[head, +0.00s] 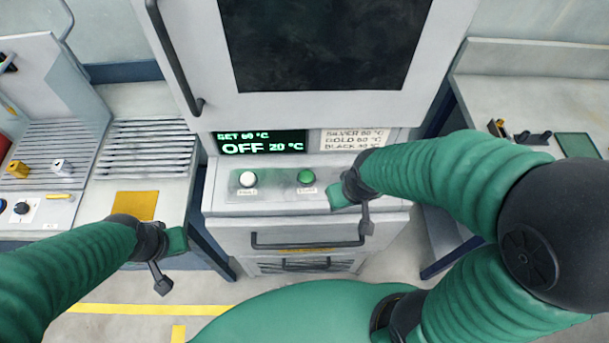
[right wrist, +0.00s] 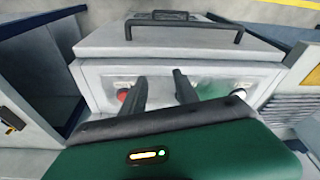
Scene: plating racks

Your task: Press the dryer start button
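The dryer (head: 215,140) stands in front of me, its display (head: 259,143) reading SET 60 °C, OFF and 20 °C. Below it, a button panel (head: 276,189) carries a white button (head: 247,179) at left and a green button (head: 306,176) with a label that seems to read START. My right gripper (head: 362,208) is just right of the green button, over the panel's right end. In the right wrist view its two fingers (right wrist: 162,85) are apart and empty. A red button (right wrist: 122,95) and the white button (right wrist: 240,94) show there; the green one is hidden. My left gripper (head: 162,278) hangs low at left.
A drawer handle (head: 306,242) sticks out below the panel. A sign (head: 354,140) lists SILVER, GOLD and BLACK temperatures. A left bench (head: 100,180) holds a slotted rack and an orange pad (head: 135,205). A right bench (head: 480,95) holds small dark items.

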